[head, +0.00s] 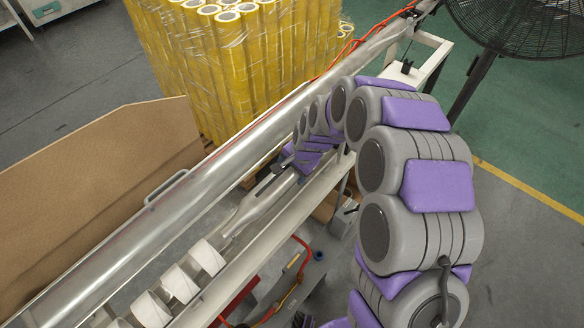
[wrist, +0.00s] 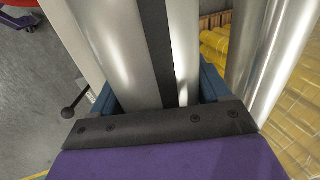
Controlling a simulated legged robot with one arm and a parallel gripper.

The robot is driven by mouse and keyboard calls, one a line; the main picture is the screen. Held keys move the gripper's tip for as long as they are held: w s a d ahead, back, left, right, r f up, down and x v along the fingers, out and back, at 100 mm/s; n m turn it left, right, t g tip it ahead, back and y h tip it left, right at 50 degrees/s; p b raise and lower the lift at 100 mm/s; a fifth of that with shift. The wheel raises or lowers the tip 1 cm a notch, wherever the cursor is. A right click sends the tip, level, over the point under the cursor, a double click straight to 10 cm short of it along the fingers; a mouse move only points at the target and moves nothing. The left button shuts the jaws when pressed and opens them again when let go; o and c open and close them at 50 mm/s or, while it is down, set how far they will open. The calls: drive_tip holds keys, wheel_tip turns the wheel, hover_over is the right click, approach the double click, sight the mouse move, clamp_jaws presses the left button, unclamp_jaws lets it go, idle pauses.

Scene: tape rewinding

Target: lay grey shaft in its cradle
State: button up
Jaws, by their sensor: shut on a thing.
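The grey shaft (head: 268,196) is a long metal piece in the head view. It runs from under my arm down-left toward several white rolls. My gripper (head: 287,163) is at its upper end, mostly hidden by my arm. In the wrist view, the blue fingers of my gripper (wrist: 160,92) stand on both sides of the silver-grey shaft (wrist: 115,45), with a dark strip along its length. My gripper is shut on the shaft. I cannot make out the cradle, or whether the shaft touches any support.
A long shiny roller (head: 215,172) runs diagonally behind the shaft. A white frame rail (head: 265,247) runs in front. White rolls (head: 180,283) line up at lower left. Wrapped yellow rolls (head: 235,60), a brown board (head: 95,190) and a black fan (head: 520,25) stand farther back.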

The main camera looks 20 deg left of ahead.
drive_tip(key=shift+f, duration=0.25)
idle(0.7)
drive_tip(key=o, duration=1.5)
drive_tip(key=shift+s+f, duration=0.1)
drive_tip(key=shift+c, duration=0.2)
drive_tip(key=shift+s+d+f, duration=0.1)
drive_tip(key=shift+s+f, duration=0.05)
drive_tip(key=shift+r, duration=0.45)
drive_tip(key=p+v, duration=0.2)
drive_tip(key=v, duration=1.5)
drive_tip(key=shift+w, duration=0.25)
